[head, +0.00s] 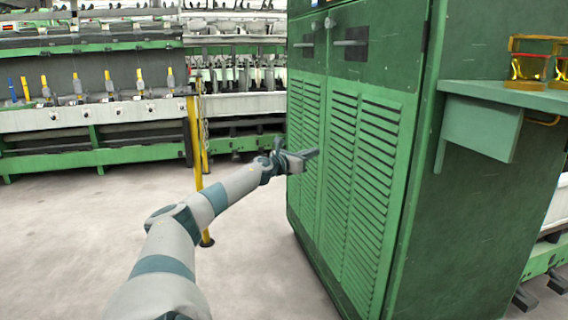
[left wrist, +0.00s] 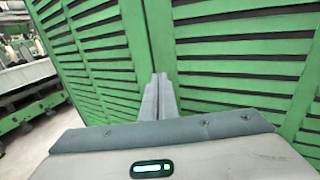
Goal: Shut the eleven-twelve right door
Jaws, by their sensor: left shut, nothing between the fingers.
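The green cabinet (head: 495,200) stands at the right of the head view with two louvred lower doors. The right door (head: 365,185) is the wider-looking one, and it also fills the right of the left wrist view (left wrist: 240,60). The left door (head: 306,130) is beside it and shows in the left wrist view (left wrist: 95,50). Both look shut or nearly so; I cannot tell if a small gap stays at their seam. My left gripper (head: 314,153) is shut and empty, its fingertips (left wrist: 158,80) close in front of the seam. Contact is unclear. My right gripper is out of view.
Drawers with handles (head: 350,43) are above the doors. A yellow post (head: 194,150) stands left of the cabinet, before long spinning machines (head: 100,115). The floor (head: 70,240) at left is clear.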

